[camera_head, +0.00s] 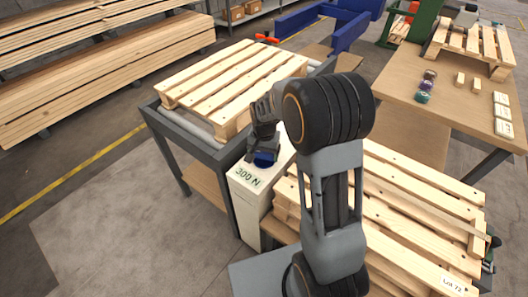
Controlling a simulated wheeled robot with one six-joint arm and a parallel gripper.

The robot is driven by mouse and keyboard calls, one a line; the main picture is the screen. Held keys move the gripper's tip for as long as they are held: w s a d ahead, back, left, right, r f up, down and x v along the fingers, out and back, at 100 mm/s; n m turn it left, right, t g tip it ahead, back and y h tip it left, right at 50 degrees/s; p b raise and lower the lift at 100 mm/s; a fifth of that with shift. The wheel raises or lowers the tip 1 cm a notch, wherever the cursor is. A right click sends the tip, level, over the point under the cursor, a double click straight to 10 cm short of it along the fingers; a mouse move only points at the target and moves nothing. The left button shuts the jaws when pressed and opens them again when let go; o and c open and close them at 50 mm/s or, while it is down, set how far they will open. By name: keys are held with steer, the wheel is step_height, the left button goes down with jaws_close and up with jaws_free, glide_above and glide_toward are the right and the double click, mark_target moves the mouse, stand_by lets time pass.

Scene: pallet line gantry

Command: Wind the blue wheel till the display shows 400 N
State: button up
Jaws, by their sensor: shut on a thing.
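The blue wheel (265,160) sits on top of a pale box-shaped stand (247,205) near the middle of the view. The display (248,177) on the top of the stand reads 300 N in green. My gripper (263,150) points down and is shut on the blue wheel. The gripper and wrist hide most of the wheel, so only a small blue part shows.
A pallet (215,98) rests on a dark roller table (205,150) behind and left of the stand. Stacked pallets (420,215) stand close on the right. A wooden workbench (450,105) holds small items at the right. The floor at the left is clear.

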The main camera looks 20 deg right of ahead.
steer(key=shift+w+r, duration=0.1)
stand_by(0.3)
steer(key=o, duration=0.8)
step_height(320, 180, up, 14)
steer(key=p, duration=0.2)
stand_by(0.7)
